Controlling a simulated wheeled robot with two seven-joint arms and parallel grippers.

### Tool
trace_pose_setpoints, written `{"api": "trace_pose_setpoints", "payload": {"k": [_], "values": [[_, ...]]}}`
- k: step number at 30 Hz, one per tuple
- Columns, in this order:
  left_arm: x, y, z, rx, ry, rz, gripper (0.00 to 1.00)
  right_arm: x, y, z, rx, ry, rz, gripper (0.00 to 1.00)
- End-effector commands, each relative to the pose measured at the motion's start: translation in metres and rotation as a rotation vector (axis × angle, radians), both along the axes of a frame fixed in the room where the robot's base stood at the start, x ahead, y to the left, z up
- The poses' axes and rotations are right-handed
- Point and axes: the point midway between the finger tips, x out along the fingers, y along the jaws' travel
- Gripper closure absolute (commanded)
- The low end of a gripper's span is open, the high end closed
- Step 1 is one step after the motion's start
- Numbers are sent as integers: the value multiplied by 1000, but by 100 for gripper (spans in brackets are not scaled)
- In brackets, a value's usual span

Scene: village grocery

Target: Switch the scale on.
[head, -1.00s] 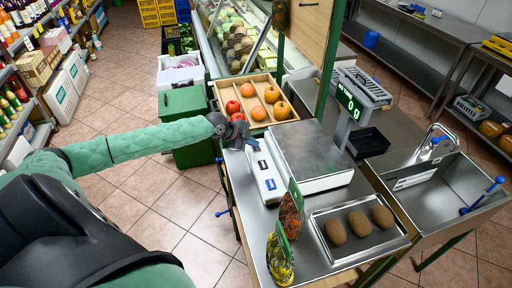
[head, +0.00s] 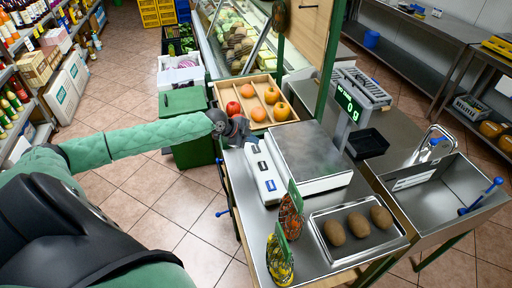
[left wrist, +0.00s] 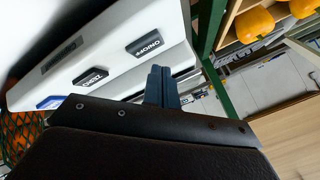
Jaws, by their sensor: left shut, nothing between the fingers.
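The scale is a white box with a steel weighing plate (head: 312,155) on the counter. Its display (head: 350,103) on a post is lit and reads 0 g in green. A white key panel (head: 264,172) runs along its left side with a few dark keys. In the left wrist view, a lettered dark key (left wrist: 144,43), a second dark key (left wrist: 91,77) and a blue key (left wrist: 51,102) show on the panel. My left gripper (head: 243,141) is shut and empty at the panel's far end. Its fingers (left wrist: 160,72) are beside the lettered key; contact cannot be told. My right gripper is out of view.
A wooden crate (head: 247,94) of fruit stands just behind the gripper. A steel tray (head: 317,222) with brown items and two bagged goods (head: 290,218) sit nearer on the counter. A sink (head: 435,190) lies to the right.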

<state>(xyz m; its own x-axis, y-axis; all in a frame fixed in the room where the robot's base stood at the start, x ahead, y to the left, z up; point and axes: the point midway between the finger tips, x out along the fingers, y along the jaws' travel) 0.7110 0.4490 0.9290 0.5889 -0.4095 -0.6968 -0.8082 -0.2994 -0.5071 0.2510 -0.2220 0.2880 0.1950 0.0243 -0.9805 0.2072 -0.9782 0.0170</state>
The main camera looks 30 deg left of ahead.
Motion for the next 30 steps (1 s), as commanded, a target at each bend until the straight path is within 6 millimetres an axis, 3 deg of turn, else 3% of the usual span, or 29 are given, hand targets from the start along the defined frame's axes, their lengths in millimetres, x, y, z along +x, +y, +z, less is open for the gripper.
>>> {"api": "trace_pose_setpoints", "payload": {"k": [15,30], "values": [[0,0,44,0,0,0,100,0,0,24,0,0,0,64],[0,0,47,0,0,0,100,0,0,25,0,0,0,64]]}}
